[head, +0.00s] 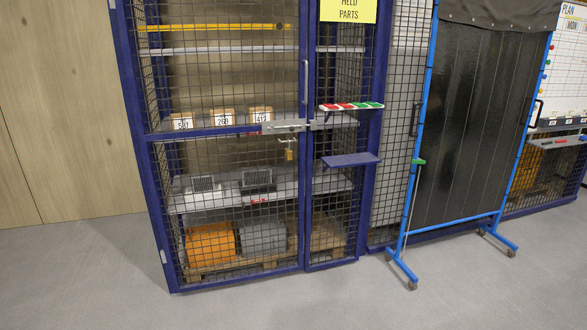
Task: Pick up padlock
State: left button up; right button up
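A small brass padlock (289,154) hangs below the latch on the front of a blue wire-mesh cage (307,200). Its shackle looks attached near a small tab or chain under the metal hasp bar (285,127); the exact attachment is too small to tell. The padlock is at about the middle of the cage front, by the door post. Neither of my grippers shows in the head view.
Two small shelves stick out right of the latch: one with red, white and green tags (352,106), one bare blue shelf (350,160). A wheeled blue-framed dark screen (470,120) stands at right. The grey floor (250,305) in front is clear.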

aim_at(288, 152)
jog(key=i, duration=0.8)
jog(key=i+j, duration=0.95)
jog(key=i, duration=0.15)
jog(key=l+z, duration=0.05)
